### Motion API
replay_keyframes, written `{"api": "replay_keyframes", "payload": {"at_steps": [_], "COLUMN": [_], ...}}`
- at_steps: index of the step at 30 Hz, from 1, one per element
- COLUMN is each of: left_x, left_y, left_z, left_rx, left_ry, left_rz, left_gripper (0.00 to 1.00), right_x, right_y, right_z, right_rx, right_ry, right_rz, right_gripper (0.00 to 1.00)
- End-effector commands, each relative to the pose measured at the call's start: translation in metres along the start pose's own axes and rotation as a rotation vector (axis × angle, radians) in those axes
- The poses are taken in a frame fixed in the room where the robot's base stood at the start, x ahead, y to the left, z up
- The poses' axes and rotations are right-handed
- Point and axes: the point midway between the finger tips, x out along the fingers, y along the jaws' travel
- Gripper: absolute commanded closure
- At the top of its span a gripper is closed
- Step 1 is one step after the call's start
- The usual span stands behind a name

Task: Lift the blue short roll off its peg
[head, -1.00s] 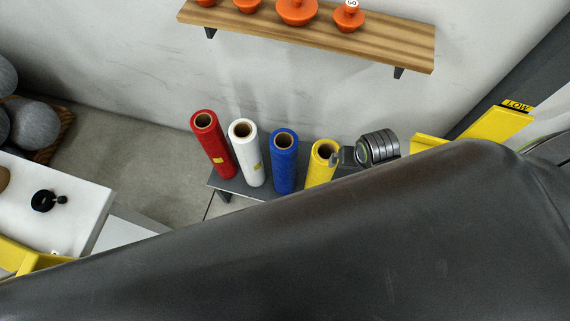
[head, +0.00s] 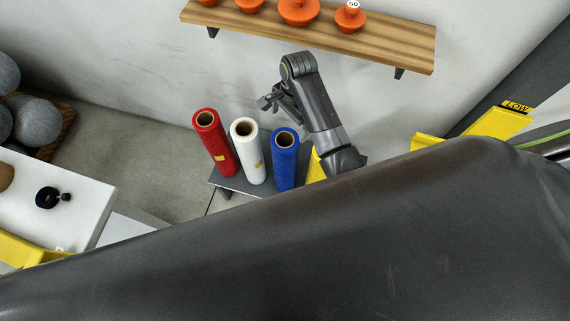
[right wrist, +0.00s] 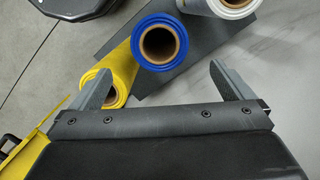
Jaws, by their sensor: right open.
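The blue short roll (head: 284,160) stands upright on a dark bench, third from the left in the head view, with a brown hollow core. In the right wrist view the blue roll's open top (right wrist: 160,42) faces the camera, beyond the fingertips and roughly between them. My right gripper (head: 266,103) is above and a little left of the blue roll in the head view. It is open and empty, its fingers (right wrist: 163,78) spread wide in the right wrist view. The peg is hidden. My left gripper is not in view.
A white roll (head: 246,152) and a red roll (head: 214,143) stand left of the blue one. A yellow roll (right wrist: 118,72) is close beside it, near one finger in the right wrist view. A wooden shelf (head: 330,38) with orange items hangs above on the wall.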

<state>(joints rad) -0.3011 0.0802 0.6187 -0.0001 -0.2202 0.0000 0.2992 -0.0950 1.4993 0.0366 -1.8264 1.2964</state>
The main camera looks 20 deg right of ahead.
Motion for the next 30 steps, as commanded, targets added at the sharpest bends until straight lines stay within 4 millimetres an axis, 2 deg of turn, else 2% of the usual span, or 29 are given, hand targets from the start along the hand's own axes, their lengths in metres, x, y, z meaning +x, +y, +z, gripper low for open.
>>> {"api": "replay_keyframes", "payload": {"at_steps": [1, 6, 12, 22, 30], "left_x": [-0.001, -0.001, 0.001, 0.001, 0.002], "left_y": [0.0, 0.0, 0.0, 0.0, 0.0], "left_z": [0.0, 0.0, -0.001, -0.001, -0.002], "left_rx": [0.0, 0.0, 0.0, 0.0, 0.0], "left_ry": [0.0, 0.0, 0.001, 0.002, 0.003], "left_rz": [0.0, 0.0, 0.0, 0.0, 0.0], "left_gripper": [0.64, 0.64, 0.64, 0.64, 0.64], "right_x": [0.012, 0.046, 0.078, 0.098, 0.131], "right_y": [0.001, 0.001, 0.0, 0.0, 0.001], "right_z": [0.001, 0.001, 0.0, 0.0, 0.0], "right_rx": [0.0, -0.002, -0.003, -0.003, -0.003], "right_ry": [-0.002, -0.001, -0.001, 0.0, 0.0], "right_rz": [0.005, 0.003, 0.001, -0.001, 0.0], "right_gripper": [0.0, 0.0, 0.0, 0.0, 0.0]}}
